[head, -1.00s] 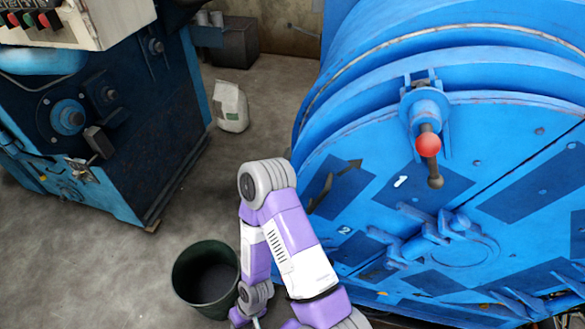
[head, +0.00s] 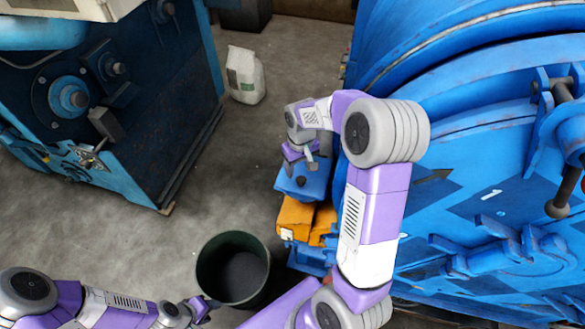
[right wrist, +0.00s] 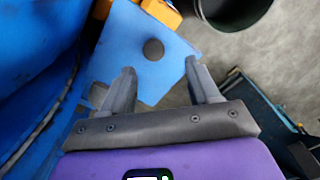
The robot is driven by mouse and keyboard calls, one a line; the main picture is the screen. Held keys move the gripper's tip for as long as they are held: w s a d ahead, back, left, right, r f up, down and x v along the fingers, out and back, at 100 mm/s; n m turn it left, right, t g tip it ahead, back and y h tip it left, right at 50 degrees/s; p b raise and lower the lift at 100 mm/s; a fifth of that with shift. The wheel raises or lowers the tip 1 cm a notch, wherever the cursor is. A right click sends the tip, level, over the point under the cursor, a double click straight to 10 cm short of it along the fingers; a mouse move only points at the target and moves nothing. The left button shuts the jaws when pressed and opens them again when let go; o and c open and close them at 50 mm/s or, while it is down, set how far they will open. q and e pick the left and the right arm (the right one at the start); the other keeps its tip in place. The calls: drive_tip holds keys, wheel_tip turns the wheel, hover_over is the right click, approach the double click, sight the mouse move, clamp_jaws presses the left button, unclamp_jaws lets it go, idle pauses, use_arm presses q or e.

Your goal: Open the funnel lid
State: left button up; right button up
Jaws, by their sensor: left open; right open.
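The funnel lid looks to be the blue panel with a dark round knob (head: 301,181), left of the big blue drum. In the right wrist view the flat blue lid (right wrist: 150,82) carries the same dark knob (right wrist: 153,49). My right gripper (head: 299,164) is open above the lid. In the right wrist view its two fingers (right wrist: 160,72) are spread, with the knob ahead of and between them; nothing is held. My left gripper (head: 208,304) is low at the left, close to the dark bucket; its fingers are small and hard to make out.
A dark green bucket (head: 233,268) stands on the floor below the orange part (head: 295,217). The big blue drum (head: 470,125) fills the right side. A blue machine (head: 110,120) stands at the left and a white sack (head: 244,76) on the floor behind.

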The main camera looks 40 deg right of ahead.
sight(301, 179)
drive_tip(key=shift+d+r, duration=0.3)
drive_tip(key=shift+d, duration=0.1)
drive_tip(key=shift+f+b, duration=0.3)
drive_tip(key=shift+f, duration=0.05)
wheel_tip(301, 179, down, 6)
drive_tip(key=shift+f+b, duration=0.2)
drive_tip(key=shift+b, duration=1)
clamp_jaws()
